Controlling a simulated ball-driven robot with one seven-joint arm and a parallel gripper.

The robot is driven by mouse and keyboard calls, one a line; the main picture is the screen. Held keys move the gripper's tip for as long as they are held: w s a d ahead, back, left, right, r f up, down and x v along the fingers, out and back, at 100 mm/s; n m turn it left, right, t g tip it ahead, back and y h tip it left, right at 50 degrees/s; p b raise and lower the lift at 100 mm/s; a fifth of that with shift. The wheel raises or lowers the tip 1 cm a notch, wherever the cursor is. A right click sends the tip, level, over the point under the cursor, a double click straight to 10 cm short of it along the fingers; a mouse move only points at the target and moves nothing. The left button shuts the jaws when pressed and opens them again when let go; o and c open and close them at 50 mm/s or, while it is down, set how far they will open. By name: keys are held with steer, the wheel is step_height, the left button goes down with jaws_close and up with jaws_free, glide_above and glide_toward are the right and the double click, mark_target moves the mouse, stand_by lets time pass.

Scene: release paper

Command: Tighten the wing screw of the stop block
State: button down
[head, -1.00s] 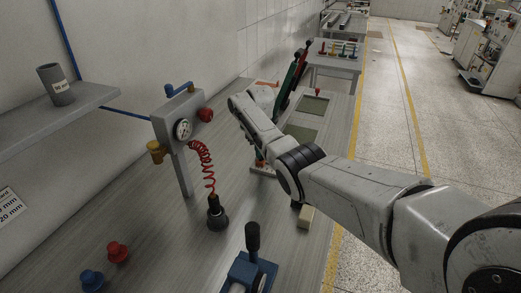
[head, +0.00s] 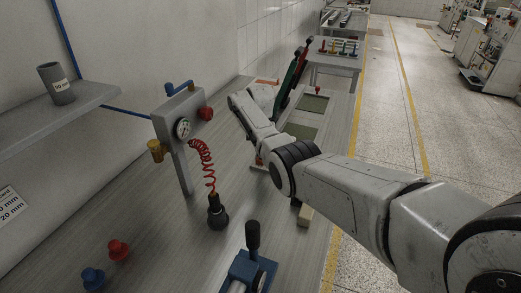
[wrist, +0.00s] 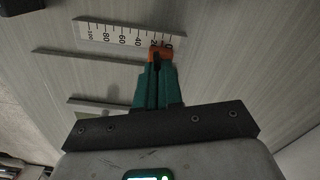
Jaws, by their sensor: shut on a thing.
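In the wrist view my gripper (wrist: 158,62) points down with its two green fingers close together at an orange block (wrist: 153,54), which looks like the stop block. The block sits at the zero end of a white scale (wrist: 115,35) marked up to 100. The gripper is shut on a small part at the block, apparently the wing screw; the fingertips hide most of it. In the head view my own arm covers the gripper and the block.
In the head view a gauge post (head: 183,130) with a red coiled hose (head: 206,163) stands left of my arm. A black-handled blue device (head: 250,270) is at the front. Red (head: 118,250) and blue (head: 92,278) knobs lie front left. A grey shelf (head: 30,128) juts from the wall.

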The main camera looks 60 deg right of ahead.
steer(key=shift+w+r, duration=0.1)
steer(key=shift+r, duration=0.05)
steer(key=c, duration=1.3)
jaws_free()
step_height(320, 180, up, 11)
steer(key=shift+f+b, duration=0.15)
steer(key=shift+b, duration=0.3)
